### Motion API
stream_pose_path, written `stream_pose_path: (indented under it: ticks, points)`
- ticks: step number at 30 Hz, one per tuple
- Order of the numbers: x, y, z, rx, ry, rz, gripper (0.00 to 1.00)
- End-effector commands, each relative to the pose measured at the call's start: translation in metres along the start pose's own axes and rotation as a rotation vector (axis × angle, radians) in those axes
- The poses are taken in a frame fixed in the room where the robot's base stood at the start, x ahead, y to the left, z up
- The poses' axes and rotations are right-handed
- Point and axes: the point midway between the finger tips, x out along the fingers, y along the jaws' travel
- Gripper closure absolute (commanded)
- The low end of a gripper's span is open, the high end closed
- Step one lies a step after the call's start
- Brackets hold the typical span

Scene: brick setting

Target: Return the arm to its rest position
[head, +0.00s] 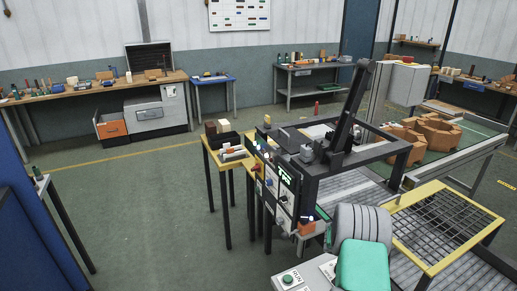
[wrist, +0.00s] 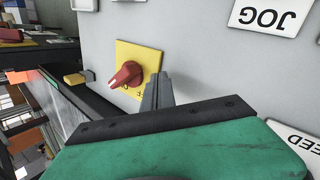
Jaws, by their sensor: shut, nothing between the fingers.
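My gripper (wrist: 157,82) shows in the wrist view as two thin grey fingers shut together, with nothing between them. They rise past a dark bar and a green housing. The fingertips are just right of a red rotary knob (wrist: 126,75) on a yellow plate (wrist: 140,56), on a grey control panel (wrist: 205,60). I cannot tell whether they touch the plate. In the head view my arm's grey ribbed and teal parts are at lower right, in front of the machine's control panel (head: 286,188); the fingers cannot be made out there.
The machine's dark frame (head: 400,160) and a yellow-edged mesh guard (head: 440,228) stand close to my arm. A small yellow-topped table (head: 213,152) stands left of the panel. Workbenches (head: 100,91) line the back wall. The green floor (head: 150,215) at left is open.

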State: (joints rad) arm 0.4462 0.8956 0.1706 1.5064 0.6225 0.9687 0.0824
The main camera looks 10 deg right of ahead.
Motion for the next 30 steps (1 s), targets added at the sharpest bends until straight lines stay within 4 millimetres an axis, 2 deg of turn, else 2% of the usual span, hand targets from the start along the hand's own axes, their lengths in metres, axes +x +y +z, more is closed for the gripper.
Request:
stream_pose_path:
  ticks: [2,6,12,15,17,20,21,24,27,30]
  points:
    - [-0.015,-0.005,0.033,-0.158,0.003,-0.061,1.00]
    - [-0.059,-0.018,0.105,-0.428,0.064,-0.194,1.00]
    - [-0.116,-0.020,0.199,-0.666,0.223,-0.340,1.00]
    - [-0.140,-0.016,0.234,-0.742,0.334,-0.391,1.00]
    - [-0.156,-0.012,0.249,-0.769,0.417,-0.419,1.00]
    - [-0.194,-0.007,0.265,-0.796,0.584,-0.476,1.00]
    - [-0.215,-0.006,0.270,-0.804,0.656,-0.504,1.00]
    - [-0.248,-0.002,0.284,-0.825,0.782,-0.558,1.00]
    - [-0.262,-0.003,0.297,-0.855,0.842,-0.584,1.00]
    - [-0.261,-0.006,0.300,-0.872,0.837,-0.579,1.00]
